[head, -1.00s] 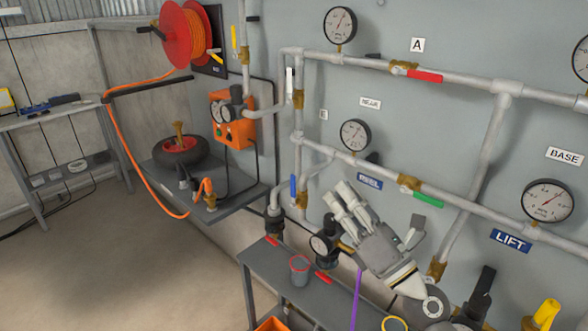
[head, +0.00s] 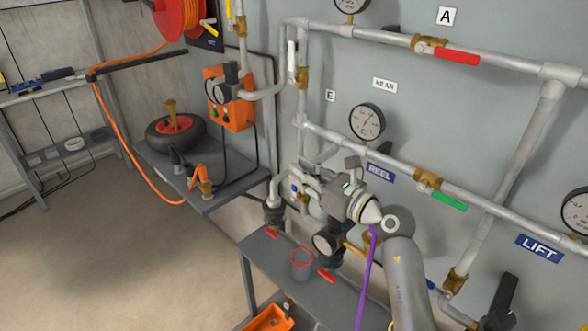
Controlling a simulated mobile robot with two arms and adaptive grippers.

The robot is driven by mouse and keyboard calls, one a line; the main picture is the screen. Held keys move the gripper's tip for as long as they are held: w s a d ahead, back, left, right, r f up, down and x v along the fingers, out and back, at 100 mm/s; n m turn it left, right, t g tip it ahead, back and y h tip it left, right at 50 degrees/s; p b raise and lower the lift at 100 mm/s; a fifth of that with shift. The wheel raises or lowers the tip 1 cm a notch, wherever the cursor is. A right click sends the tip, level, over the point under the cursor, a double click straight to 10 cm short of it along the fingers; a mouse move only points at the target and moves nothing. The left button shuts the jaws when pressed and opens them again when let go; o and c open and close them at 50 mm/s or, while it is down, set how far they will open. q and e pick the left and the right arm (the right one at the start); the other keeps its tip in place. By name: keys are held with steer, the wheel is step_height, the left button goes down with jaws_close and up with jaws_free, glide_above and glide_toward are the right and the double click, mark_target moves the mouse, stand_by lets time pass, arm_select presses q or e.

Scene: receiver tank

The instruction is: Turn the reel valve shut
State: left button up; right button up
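The reel valve sits on the vertical pipe left of the blue REEL sign (head: 381,173). Only a small piece of its blue lever (head: 294,190) and some brass body show, since my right gripper covers most of it. My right gripper (head: 298,178) reaches in from the lower right, its fingertips pointing left at the blue lever. The fingers overlap the lever in this view; I cannot tell whether they touch it or how far apart they are. My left gripper is not in view.
A grey shelf (head: 262,250) below carries a grey cup with a red rim (head: 302,265). A small gauge (head: 325,243) sits under my gripper. A valve with a green lever (head: 449,202) is to the right. A white-lever valve (head: 292,62) is above.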

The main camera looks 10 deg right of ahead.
steer(key=x, duration=0.3)
steer(key=shift+c, duration=0.2)
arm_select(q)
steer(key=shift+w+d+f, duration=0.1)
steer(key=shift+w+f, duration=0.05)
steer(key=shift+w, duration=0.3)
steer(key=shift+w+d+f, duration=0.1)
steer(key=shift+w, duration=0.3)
arm_select(e)
jaws_close()
